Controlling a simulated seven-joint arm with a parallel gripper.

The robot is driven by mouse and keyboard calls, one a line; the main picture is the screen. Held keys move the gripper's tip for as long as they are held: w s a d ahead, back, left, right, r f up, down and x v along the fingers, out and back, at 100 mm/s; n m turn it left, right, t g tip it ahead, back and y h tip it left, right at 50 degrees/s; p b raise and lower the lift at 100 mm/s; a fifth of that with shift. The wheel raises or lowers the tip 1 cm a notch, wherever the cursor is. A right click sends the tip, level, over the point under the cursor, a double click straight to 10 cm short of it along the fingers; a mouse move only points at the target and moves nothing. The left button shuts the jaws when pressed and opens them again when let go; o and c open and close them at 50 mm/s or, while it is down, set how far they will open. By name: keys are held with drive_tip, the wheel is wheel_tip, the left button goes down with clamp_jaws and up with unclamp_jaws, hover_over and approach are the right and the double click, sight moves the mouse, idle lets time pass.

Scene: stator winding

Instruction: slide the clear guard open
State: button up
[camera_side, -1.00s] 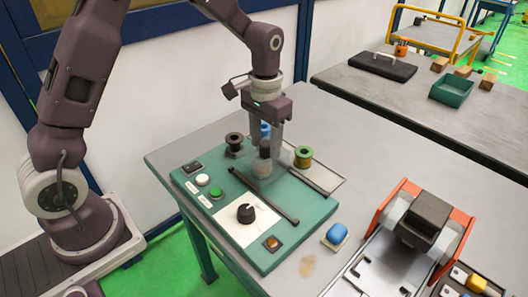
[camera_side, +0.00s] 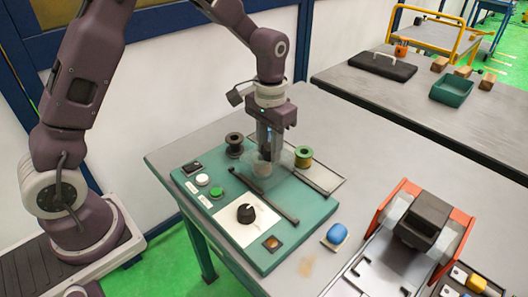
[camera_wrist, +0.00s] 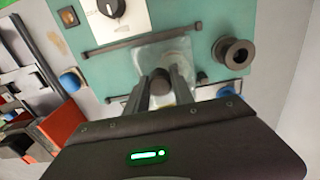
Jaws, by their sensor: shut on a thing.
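The clear guard (camera_side: 284,157) is a see-through cover over the teal panel (camera_side: 232,235), near the dark guide rails (camera_side: 268,195). Its edges are hard to make out in the side view. In the wrist view the clear guard (camera_wrist: 150,54) shows as a pale glassy plate beside a long dark rail (camera_wrist: 140,37). A dark round knob (camera_wrist: 161,80) stands on it. My gripper (camera_side: 268,150) is low over the guard; in the wrist view its fingers (camera_wrist: 161,88) are shut on the knob from both sides. The fingers hide part of the guard.
A black spool (camera_side: 234,146) and a green spool (camera_side: 303,156) stand close to my gripper. The panel has a dial (camera_side: 246,213) and buttons (camera_side: 216,192).

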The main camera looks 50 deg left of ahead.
drive_tip(key=d, duration=0.9)
drive_tip(key=o, duration=0.9)
drive_tip(key=shift+o, duration=0.2)
wheel_tip(320, 180, up, 6)
idle(0.7)
drive_tip(key=s+a+r+t, duration=0.2)
drive_tip(key=s+a+r, duration=0.3)
drive_tip(key=s, duration=0.4)
drive_tip(key=s+a+r+t, duration=0.2)
drive_tip(key=s+a+r, duration=0.2)
drive_tip(key=s+r, duration=0.45)
drive_tip(key=s+a+f+t, duration=0.1)
drive_tip(key=s+f, duration=0.2)
drive_tip(key=s, duration=0.4)
drive_tip(key=shift+s+t, duration=0.3)
